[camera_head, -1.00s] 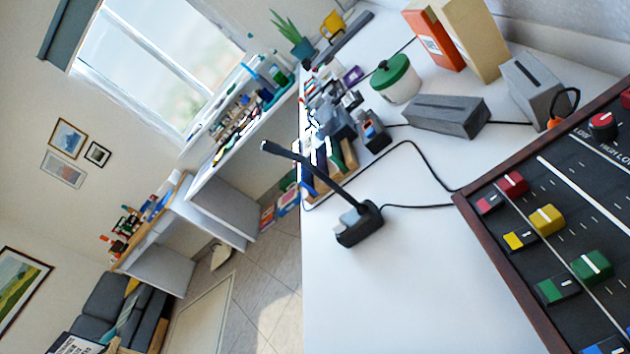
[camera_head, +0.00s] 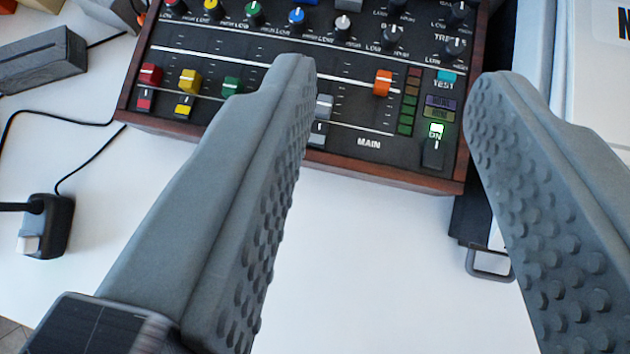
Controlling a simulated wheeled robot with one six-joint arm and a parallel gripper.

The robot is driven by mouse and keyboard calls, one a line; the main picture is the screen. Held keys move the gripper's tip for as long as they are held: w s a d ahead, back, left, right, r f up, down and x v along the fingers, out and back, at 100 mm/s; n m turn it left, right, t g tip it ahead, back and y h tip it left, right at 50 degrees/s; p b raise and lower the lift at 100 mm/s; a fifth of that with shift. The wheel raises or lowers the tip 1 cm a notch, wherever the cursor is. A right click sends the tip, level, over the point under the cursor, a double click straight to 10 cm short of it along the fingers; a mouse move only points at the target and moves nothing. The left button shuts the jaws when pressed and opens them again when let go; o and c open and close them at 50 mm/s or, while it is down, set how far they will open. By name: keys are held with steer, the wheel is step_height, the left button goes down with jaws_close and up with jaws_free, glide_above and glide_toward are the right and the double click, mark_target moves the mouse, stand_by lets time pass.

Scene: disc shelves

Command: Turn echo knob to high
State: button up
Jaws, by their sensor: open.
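A black mixer (camera_head: 340,165) with a wooden rim lies on the white table at the top of the view. Its upper right holds several black knobs, among them one by a "TREBLE" label (camera_head: 453,48), one to its left (camera_head: 391,34) and one at the top edge (camera_head: 459,12). I cannot read an echo label, so I cannot tell which knob is echo. My gripper (camera_head: 395,77) is open and empty, with its two grey studded fingers reaching toward the mixer. The left finger hides part of the sliders. No knob is seen touched.
Coloured knobs line the mixer's top, with red (camera_head: 148,75), yellow (camera_head: 190,80) and orange (camera_head: 382,83) sliders below. A grey block (camera_head: 40,62) is upper left. White table in front is clear.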

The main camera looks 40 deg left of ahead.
steer(key=shift+s+r, duration=0.1)
stand_by(0.3)
steer(key=n+g+y, duration=0.1)
steer(key=g+y, duration=0.1)
glide_toward(397, 17)
steer(key=w+f, duration=0.1)
steer(key=w, duration=0.1)
steer(key=w+a+f, duration=0.1)
steer(key=w, duration=0.1)
steer(key=w+a+f, duration=0.1)
steer(key=w+f, duration=0.1)
steer(key=shift+w+a+f, duration=0.1)
steer(key=shift+w, duration=0.2)
jaws_close()
